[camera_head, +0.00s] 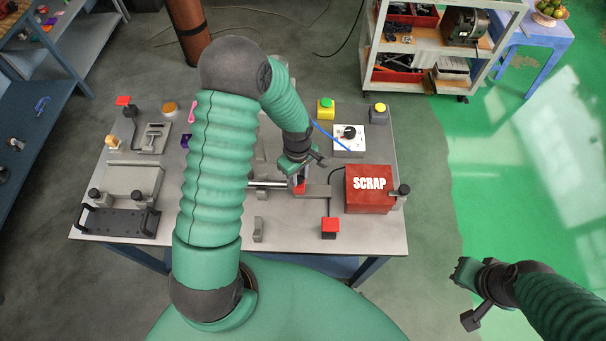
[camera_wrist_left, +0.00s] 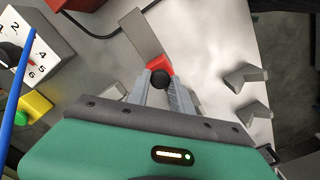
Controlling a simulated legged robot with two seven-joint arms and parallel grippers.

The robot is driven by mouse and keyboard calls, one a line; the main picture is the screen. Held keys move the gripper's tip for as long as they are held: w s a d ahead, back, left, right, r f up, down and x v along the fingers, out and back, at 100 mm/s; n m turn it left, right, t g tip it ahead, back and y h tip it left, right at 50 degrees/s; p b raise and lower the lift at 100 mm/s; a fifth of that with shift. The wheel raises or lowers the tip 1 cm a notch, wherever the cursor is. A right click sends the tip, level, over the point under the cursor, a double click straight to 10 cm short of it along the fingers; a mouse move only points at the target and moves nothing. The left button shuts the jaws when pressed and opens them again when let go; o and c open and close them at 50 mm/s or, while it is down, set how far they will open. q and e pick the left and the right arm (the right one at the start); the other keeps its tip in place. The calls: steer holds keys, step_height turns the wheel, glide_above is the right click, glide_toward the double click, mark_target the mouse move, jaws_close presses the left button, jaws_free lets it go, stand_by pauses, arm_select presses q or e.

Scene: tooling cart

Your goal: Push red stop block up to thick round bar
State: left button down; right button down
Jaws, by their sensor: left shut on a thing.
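The red stop block (camera_head: 299,187) stands at the inner end of a flat grey rail (camera_head: 318,192) near the middle of the table. In the left wrist view the red block (camera_wrist_left: 160,65) shows with a black knob (camera_wrist_left: 160,79) on it. My left gripper (camera_head: 299,178) is over the block, its fingers (camera_wrist_left: 160,88) closed around the knob. The thick round bar (camera_head: 268,184) lies level to the left of the block; my gripper hides whether they touch. My right gripper (camera_head: 468,292) hangs over the floor, off the table.
A red SCRAP box (camera_head: 369,189) stands right of the rail, with a white dial box (camera_head: 348,139) behind it. A red button (camera_head: 330,226) is near the front edge. Grey notched supports (camera_wrist_left: 245,78) stand near the bar. Fixtures fill the left side.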

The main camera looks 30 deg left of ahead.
arm_select(q)
steer(key=shift+s+a+r, duration=0.1)
steer(key=shift+s+a, duration=0.05)
steer(key=shift+a, duration=0.3)
steer(key=shift+s+a+r, duration=0.1)
steer(key=shift+a, duration=0.35)
steer(key=c, duration=1.3)
jaws_free()
steer(key=shift+o, duration=0.9)
steer(key=shift+s+d, duration=0.1)
steer(key=shift+s, duration=0.1)
steer(key=shift+f, duration=0.1)
steer(key=shift+w, duration=0.1)
step_height(320, 180, up, 17)
steer(key=b, duration=0.2)
steer(key=shift+f, duration=0.1)
